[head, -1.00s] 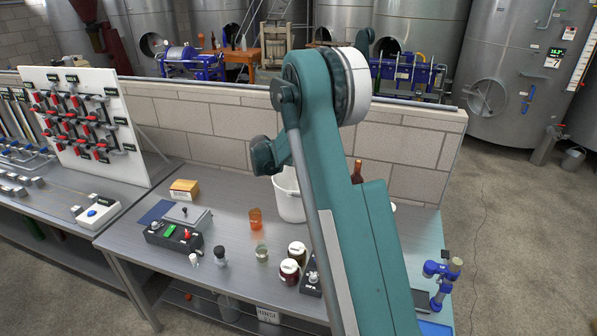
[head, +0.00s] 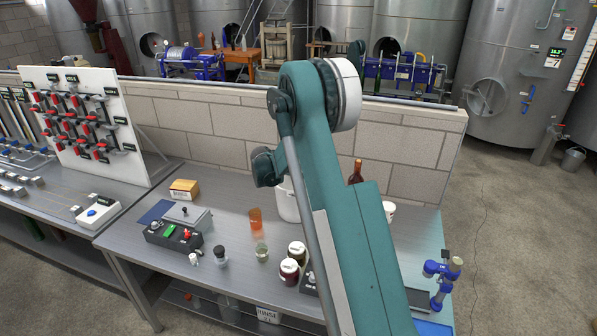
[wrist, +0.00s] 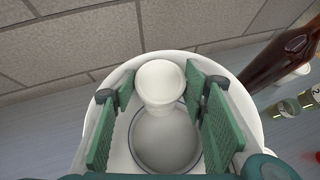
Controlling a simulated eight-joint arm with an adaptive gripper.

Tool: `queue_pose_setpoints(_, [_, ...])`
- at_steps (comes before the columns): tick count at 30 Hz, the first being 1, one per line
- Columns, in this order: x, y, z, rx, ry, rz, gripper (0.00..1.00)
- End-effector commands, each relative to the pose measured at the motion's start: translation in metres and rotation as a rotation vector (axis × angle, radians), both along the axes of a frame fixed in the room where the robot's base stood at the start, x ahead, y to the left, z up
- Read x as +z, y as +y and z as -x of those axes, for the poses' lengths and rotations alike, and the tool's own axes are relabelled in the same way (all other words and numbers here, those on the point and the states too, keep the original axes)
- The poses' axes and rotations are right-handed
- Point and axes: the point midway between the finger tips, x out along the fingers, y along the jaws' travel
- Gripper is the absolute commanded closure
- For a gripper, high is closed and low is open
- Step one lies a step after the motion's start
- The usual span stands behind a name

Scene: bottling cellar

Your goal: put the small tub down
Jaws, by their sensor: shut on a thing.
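The small tub (wrist: 160,84) is white and round, with a wider rim, and shows between my fingers in the wrist view. My gripper (wrist: 160,92) is shut on it, with green pads on both sides. Behind the tub is a large white bucket (wrist: 257,112), whose rim surrounds tub and fingers in the picture. I cannot tell whether the tub is inside the bucket or above it. In the head view the bucket (head: 289,207) stands on the bench, partly covered by my arm. My gripper and the held tub are hidden there.
A dark bottle (head: 356,173) and a white cup-like thing (head: 389,210) stand right of the bucket. An orange tumbler (head: 256,222), a small glass (head: 261,252) and dark jars (head: 289,271) stand left and in front. A block wall (head: 225,125) closes the bench's back.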

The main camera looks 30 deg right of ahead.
Motion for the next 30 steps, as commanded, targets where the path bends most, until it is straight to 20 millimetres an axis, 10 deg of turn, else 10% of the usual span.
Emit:
queue_pose_setpoints(17, [-0.0095,-0.0001,0.0000,0.000,0.000,0.000,0.73])
queue_pose_setpoints(18, [-0.0097,0.0000,0.0000,0.000,0.000,0.000,0.51])
queue_pose_setpoints(30, [-0.0087,0.0000,0.0000,0.000,0.000,0.000,0.50])
